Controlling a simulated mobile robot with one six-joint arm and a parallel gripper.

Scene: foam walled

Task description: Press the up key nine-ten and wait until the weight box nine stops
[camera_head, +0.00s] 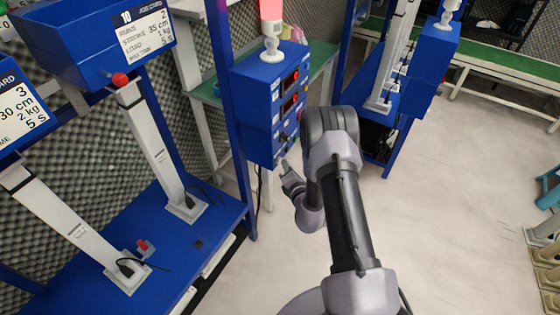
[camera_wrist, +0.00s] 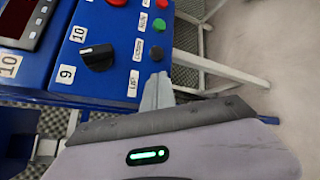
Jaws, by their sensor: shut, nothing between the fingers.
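In the head view my gripper (camera_head: 287,170) is at the box's lower front. A blue weight box (camera_head: 20,105) at far left has its number out of view.
Weight box ten (camera_head: 95,45) hangs beside a white actuator (camera_head: 155,145). A red lamp (camera_head: 271,14) glows atop the control box. A dark button (camera_wrist: 157,53), green button (camera_wrist: 159,25) and red button (camera_wrist: 117,2) are close to the tips.

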